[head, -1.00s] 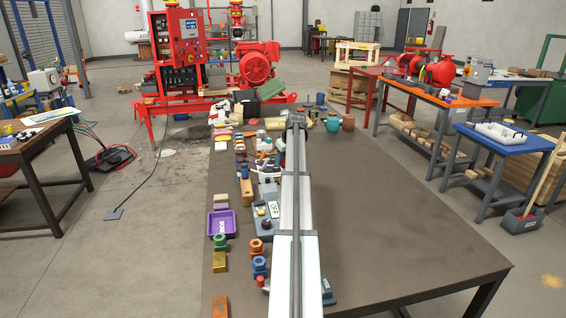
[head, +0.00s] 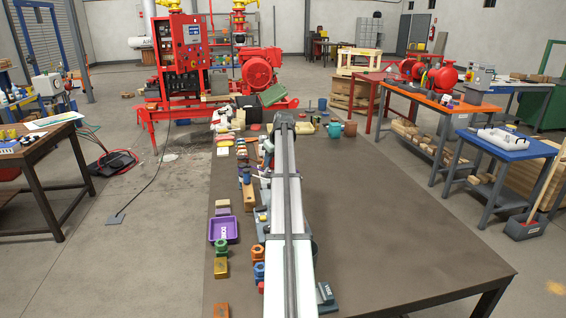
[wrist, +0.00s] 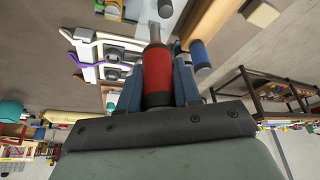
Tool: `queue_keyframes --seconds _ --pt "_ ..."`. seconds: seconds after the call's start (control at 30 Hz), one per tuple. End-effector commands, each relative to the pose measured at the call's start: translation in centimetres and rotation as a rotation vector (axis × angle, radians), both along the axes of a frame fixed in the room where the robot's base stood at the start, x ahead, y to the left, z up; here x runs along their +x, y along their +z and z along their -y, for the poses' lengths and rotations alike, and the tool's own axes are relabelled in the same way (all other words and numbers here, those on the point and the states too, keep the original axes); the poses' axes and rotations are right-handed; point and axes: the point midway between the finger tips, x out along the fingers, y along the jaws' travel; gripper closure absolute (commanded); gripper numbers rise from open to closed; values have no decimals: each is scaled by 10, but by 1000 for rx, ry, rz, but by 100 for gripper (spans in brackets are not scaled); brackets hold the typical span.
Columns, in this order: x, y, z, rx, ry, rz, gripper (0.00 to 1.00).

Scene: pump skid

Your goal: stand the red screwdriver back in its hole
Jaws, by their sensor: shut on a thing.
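The red screwdriver (wrist: 157,66) is between the two blue-grey fingers of my gripper (wrist: 158,84) in the wrist view. The fingers are shut on its red and black handle, and its metal shank points away toward the top of the picture. A long wooden block (wrist: 208,22) lies just right of the shank; it also shows in the head view (head: 249,198). A blue handle (wrist: 200,56) stands at this block, beside my right finger. I cannot make out an empty hole. In the head view my arm hides the gripper and the red screwdriver.
A purple tray (head: 223,229), a green bolt piece (head: 221,249) and blue and orange parts crowd the left side of the table. A teal pot (head: 335,129) stands at the far end. The table's right half (head: 400,220) is clear.

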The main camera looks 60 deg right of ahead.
Motion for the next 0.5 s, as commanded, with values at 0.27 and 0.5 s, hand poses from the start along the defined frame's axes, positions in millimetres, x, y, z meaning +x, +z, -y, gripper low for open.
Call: queue_keyframes --seconds 0.27,0.5 --pt "47 19 -85 -24 97 11 100" --pt "33 21 -121 -17 70 0 100"
